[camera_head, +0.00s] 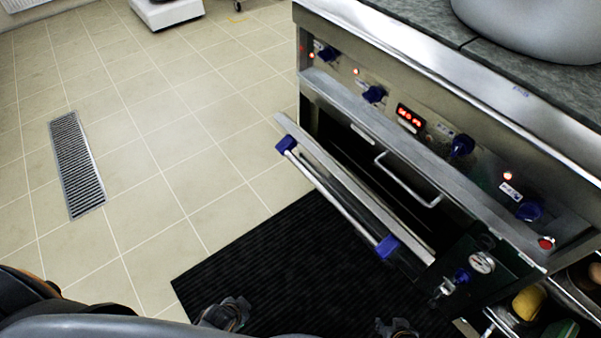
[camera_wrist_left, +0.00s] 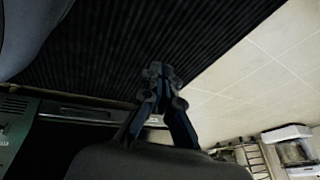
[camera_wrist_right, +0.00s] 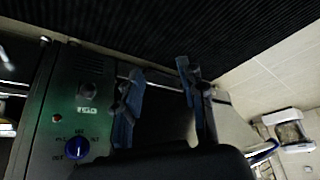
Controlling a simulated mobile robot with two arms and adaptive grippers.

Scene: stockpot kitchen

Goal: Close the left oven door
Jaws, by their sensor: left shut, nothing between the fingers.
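The left oven door (camera_head: 353,190) is in the head view, tipped partly open from the steel oven front. Its long bar handle (camera_head: 336,196) with blue end brackets runs along its outer edge. A dark gap shows between door and oven. My right gripper (camera_head: 397,327) is at the bottom edge of the head view, below the door and apart from it. It is open and empty in the right wrist view (camera_wrist_right: 160,80). My left gripper (camera_head: 223,314) is low over the mat, left of the right one. Its fingers are together, holding nothing, in the left wrist view (camera_wrist_left: 163,78).
The oven front has blue knobs (camera_head: 374,94) and a red display (camera_head: 410,116). A small panel with a gauge (camera_head: 482,262) stands right of the door. A black mat (camera_head: 265,262) lies before the oven. Tiled floor with a drain grate (camera_head: 77,165) is clear at left.

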